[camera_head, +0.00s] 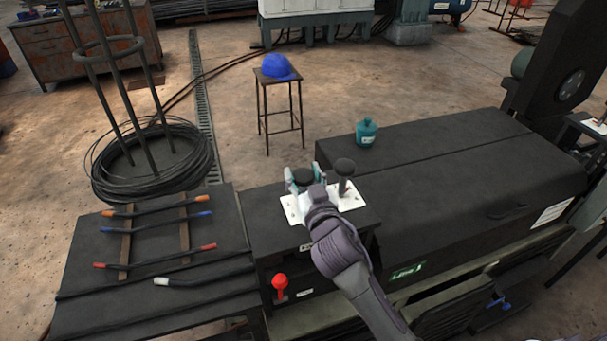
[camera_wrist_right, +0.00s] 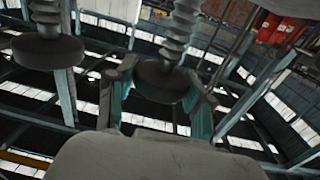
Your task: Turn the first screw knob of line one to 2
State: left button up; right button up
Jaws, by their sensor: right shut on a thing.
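Two black round screw knobs stand on a white plate (camera_head: 352,200) on top of the dark machine housing. My right gripper (camera_head: 303,178) is shut on the left screw knob (camera_head: 302,173), with its teal fingers on either side of it. The right screw knob (camera_head: 344,166) stands free on its stem just beside the gripper. In the right wrist view the held knob (camera_wrist_right: 161,82) sits between the fingers, below a ribbed stem, and the other knob (camera_wrist_right: 46,48) is at the left. Scale marks on the plate are too small to read. My left gripper is not in view.
A teal canister (camera_head: 366,132) stands on the long dark machine cover (camera_head: 450,165). A red knob (camera_head: 280,282) is on the housing's front. A bench (camera_head: 90,235) with several colour-tipped rods lies left. A blue cap (camera_head: 278,68) is on a stool behind.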

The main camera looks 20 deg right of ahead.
jog(key=shift+d+r+n+g+y+p, duration=0.1)
jog(key=shift+r+n+g+y+p, duration=0.05)
jog(key=shift+n+y+p, duration=0.8)
jog(key=shift+d+r+n+g+y+p, duration=0.15)
jog(key=shift+n+y+p, duration=0.4)
jog(key=shift+y+p, duration=0.7)
jog(key=shift+a+f+n+y, duration=0.1)
jog(key=shift+n+y, duration=0.3)
jog(key=shift+y, duration=0.3)
jog(key=shift+n+g+y+p, duration=0.45)
jog(key=shift+n+g+y, duration=0.15)
jog(key=shift+n+y, duration=0.3)
jog(key=shift+f+n+g+y, duration=0.15)
jog(key=shift+n+g+y, duration=0.85)
jog(key=shift+y, duration=0.7)
jog(key=shift+a, duration=0.1)
jog(key=o, duration=1.2)
jog(key=shift+y, duration=0.3)
notch_tip(320, 180, up, 10)
